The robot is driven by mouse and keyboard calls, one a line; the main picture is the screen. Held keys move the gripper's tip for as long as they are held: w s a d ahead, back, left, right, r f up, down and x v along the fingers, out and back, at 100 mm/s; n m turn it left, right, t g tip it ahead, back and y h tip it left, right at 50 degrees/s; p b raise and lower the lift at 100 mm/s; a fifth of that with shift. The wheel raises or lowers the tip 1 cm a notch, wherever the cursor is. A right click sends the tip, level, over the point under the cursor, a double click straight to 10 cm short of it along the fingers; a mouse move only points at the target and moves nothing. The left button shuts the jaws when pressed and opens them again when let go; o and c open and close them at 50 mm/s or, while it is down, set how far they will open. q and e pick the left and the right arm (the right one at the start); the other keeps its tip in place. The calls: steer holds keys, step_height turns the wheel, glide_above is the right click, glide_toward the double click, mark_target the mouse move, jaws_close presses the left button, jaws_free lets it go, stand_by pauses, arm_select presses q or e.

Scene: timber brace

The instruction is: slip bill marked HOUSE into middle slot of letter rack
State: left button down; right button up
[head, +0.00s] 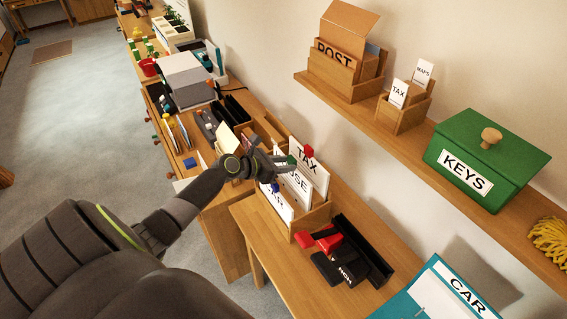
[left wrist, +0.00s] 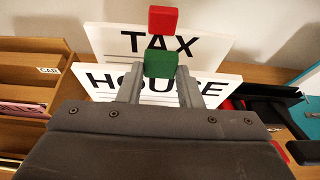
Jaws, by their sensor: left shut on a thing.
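The HOUSE bill (head: 299,187) is a white card with a green tab; it also shows in the left wrist view (left wrist: 105,82). My left gripper (head: 284,161) is shut on the green tab (left wrist: 161,64). The bill stands between the TAX bill (head: 309,163), with a red tab, behind it and the CAR bill (head: 279,208), with a blue tab, in front. All three are at the wooden letter rack (head: 312,221) on the desk. The HOUSE bill's lower edge is hidden, so I cannot tell how deep it sits. My right gripper is not in view.
A red and black stapler (head: 324,240) and a black tray (head: 362,247) lie right of the rack. A teal CAR folder (head: 450,285) is at the lower right. Wooden compartments (left wrist: 35,72) are on the left. A wall shelf (head: 400,130) holds a green KEYS box (head: 487,150).

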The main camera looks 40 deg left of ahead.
arm_select(q)
steer(key=shift+f+b, duration=0.95)
steer(key=shift+f, duration=0.45)
steer(key=shift+c, duration=2.3)
jaws_free()
steer(key=shift+r, duration=0.15)
step_height(320, 180, up, 8)
steer(key=p, duration=0.8)
